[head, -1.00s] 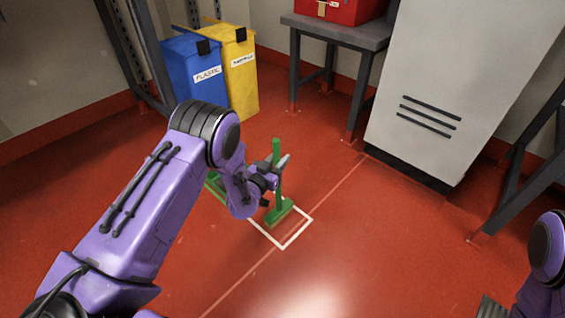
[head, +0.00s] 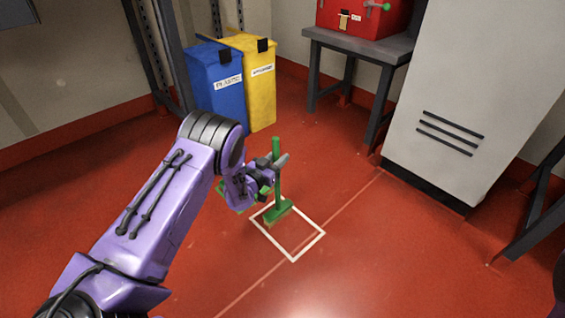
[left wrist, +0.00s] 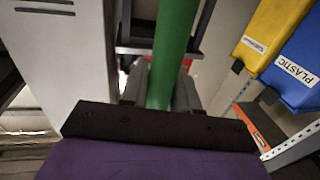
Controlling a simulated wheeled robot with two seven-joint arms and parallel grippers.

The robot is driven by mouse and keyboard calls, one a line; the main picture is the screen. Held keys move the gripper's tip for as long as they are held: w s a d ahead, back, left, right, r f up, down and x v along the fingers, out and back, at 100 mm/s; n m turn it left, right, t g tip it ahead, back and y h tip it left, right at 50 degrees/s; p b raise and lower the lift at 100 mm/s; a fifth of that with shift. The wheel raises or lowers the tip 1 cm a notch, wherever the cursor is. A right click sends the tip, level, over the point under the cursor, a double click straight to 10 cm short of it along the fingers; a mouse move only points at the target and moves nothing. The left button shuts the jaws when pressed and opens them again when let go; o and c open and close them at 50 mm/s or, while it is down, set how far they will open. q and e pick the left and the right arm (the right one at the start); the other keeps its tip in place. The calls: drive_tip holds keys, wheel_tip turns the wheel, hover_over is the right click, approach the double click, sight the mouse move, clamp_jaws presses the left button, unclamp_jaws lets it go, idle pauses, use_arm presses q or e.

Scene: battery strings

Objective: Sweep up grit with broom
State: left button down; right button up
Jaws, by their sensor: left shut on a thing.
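My left gripper (head: 277,166) is shut on the upright green handle of the broom (head: 277,184). The broom's green head is low, at the far-left part of a white square outline (head: 310,247) on the red floor; I cannot tell whether it touches the floor. In the left wrist view the green handle (left wrist: 177,45) stands between the grey fingers of the left gripper (left wrist: 160,92). A small green piece (head: 220,188) shows behind my left arm, mostly hidden; I cannot tell what it is. No grit can be made out. My right gripper is out of view.
A blue bin (head: 217,85) marked PLASTIC and a yellow bin (head: 260,98) stand at the back. A grey table (head: 352,42) holds a red box (head: 365,18). A grey cabinet (head: 455,105) stands at the right. The floor in front of the square is clear.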

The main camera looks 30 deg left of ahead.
use_arm(q)
drive_tip(key=w+a+b, duration=0.1)
drive_tip(key=w+a, duration=0.1)
drive_tip(key=a, duration=0.4)
drive_tip(key=shift+w+a+b, duration=0.15)
drive_tip(key=shift+a+b, duration=0.05)
drive_tip(key=shift+b, duration=0.1)
drive_tip(key=s+d+r+p, duration=0.1)
drive_tip(key=s+d+p, duration=0.3)
drive_tip(key=d, duration=0.7)
drive_tip(key=s+d+r+p, duration=0.1)
drive_tip(key=s+d+p, duration=0.3)
drive_tip(key=d, duration=0.8)
drive_tip(key=shift+s+d+p, duration=0.3)
drive_tip(key=shift+p, duration=0.85)
drive_tip(key=shift+f+b, duration=0.8)
drive_tip(key=shift+f, duration=0.2)
drive_tip(key=shift+a, duration=0.15)
